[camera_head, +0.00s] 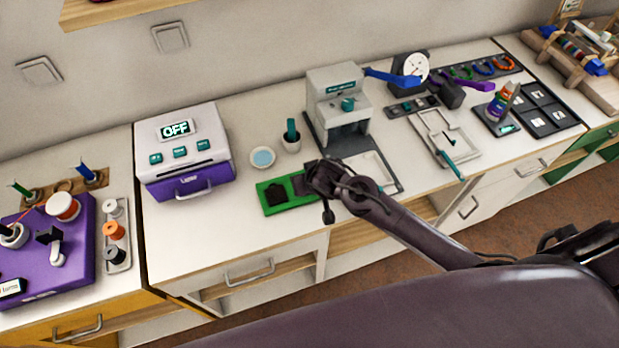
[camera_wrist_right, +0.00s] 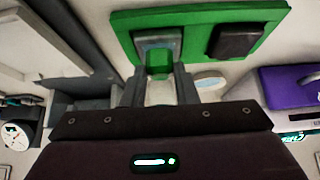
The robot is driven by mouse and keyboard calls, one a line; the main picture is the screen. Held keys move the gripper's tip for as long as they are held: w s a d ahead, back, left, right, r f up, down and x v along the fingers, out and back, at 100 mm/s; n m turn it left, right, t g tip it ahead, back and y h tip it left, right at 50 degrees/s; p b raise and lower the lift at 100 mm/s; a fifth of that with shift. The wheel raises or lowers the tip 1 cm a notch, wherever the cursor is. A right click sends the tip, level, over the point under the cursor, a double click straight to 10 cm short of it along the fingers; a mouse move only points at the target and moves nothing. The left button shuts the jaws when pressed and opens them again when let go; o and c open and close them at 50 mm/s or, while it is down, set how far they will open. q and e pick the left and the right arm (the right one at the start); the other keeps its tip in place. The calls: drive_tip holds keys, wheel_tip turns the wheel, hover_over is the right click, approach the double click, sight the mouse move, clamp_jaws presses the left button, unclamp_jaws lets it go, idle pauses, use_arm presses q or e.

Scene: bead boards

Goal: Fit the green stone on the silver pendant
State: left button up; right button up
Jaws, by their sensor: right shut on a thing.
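In the right wrist view, a green stone (camera_wrist_right: 159,60) sits between the fingertips of my right gripper (camera_wrist_right: 160,82), which is shut on it. Just beyond the stone is a silver-grey square piece (camera_wrist_right: 146,43) on the green tray (camera_wrist_right: 200,16); it looks like the silver pendant. The stone overlaps it in the picture, and I cannot tell whether they touch. In the head view my right gripper (camera_head: 322,190) is over the right part of the green tray (camera_head: 267,209) and hides the pendant and stone. My left gripper is not in view.
A dark square piece (camera_wrist_right: 236,40) lies in the tray beside the pendant. A purple and white machine reading OFF (camera_head: 184,150) stands left of the tray. A small round dish (camera_head: 262,157), a cup (camera_head: 291,144) and a grey press (camera_head: 337,105) stand behind it. The counter front-left is clear.

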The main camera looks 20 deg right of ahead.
drive_tip(key=shift+f, duration=0.15)
idle(0.6)
drive_tip(key=o, duration=1)
drive_tip(key=shift+o, duration=0.3)
drive_tip(key=shift+o, duration=1.4)
wheel_tip(320, 180, up, 7)
drive_tip(key=p, duration=0.8)
